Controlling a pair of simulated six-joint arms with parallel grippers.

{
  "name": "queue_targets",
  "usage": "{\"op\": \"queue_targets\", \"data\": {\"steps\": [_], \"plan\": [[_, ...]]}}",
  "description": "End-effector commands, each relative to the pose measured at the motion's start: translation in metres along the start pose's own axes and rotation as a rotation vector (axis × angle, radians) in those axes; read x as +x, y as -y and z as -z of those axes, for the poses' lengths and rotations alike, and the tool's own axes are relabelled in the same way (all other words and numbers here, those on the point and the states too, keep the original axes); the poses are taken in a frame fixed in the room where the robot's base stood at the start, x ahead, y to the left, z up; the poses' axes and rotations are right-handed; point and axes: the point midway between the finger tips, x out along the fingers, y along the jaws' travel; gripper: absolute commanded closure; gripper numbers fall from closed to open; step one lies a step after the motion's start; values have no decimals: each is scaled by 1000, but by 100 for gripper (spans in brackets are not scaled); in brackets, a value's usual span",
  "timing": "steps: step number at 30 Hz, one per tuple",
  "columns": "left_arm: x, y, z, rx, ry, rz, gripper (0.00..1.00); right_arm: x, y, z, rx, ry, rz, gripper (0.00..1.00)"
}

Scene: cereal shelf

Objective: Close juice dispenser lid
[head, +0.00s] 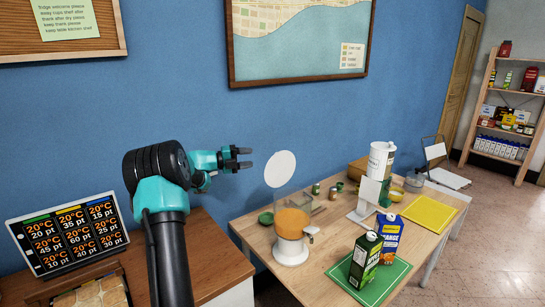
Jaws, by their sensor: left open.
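The juice dispenser (292,222) stands on the wooden table, a clear container with orange juice inside on a white base, with a tap on its right side. Its white round lid (280,169) is raised and tilted steeply above the container's top, so the lid is open. My left gripper (246,158) is open and empty, to the left of the lid and a little higher in the picture, apart from it. My right gripper is not in view.
A green carton (365,259) and a blue carton (389,237) stand on a green mat (395,273) right of the dispenser. A white container (380,160), small jars and a yellow mat (430,213) lie farther back. A price display (68,237) stands at left.

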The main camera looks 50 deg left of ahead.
Motion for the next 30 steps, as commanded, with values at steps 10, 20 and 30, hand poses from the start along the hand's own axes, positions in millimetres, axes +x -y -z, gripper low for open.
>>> {"op": "queue_targets", "data": {"steps": [10, 20, 30], "plan": [[61, 0, 1, -1, -3, 1, 53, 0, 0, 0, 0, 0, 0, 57], [98, 0, 0, 0, -1, 0, 53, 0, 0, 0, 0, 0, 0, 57], [101, 0, 0, 0, 0, 0, 54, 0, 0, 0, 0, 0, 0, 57]]}}
